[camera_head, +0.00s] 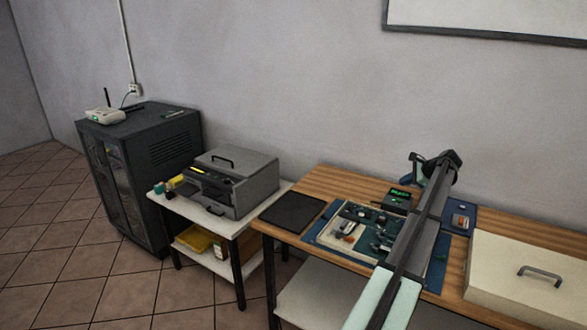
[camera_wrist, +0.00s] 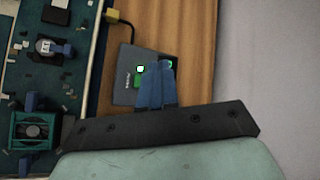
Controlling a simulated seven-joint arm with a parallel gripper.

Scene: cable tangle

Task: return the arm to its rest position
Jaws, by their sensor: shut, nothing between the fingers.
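My arm reaches from the bottom of the head view over the wooden table (camera_head: 315,182). My gripper (camera_head: 416,168) is at its far end, above the back of the table, small and partly hidden by the arm. In the wrist view its blue fingers (camera_wrist: 156,82) are together and empty. Behind them in that view is a small dark box (camera_wrist: 126,70) with green lights, apparently below the fingers. The box also shows in the head view (camera_head: 397,200).
A circuit board (camera_head: 350,213) on a blue mat (camera_head: 318,228) lies left of and under my arm. A black pad (camera_head: 292,212) is further left. A cream lidded case (camera_head: 520,265) fills the right side. A grey machine (camera_head: 235,180) and dark cabinet (camera_head: 150,165) stand left.

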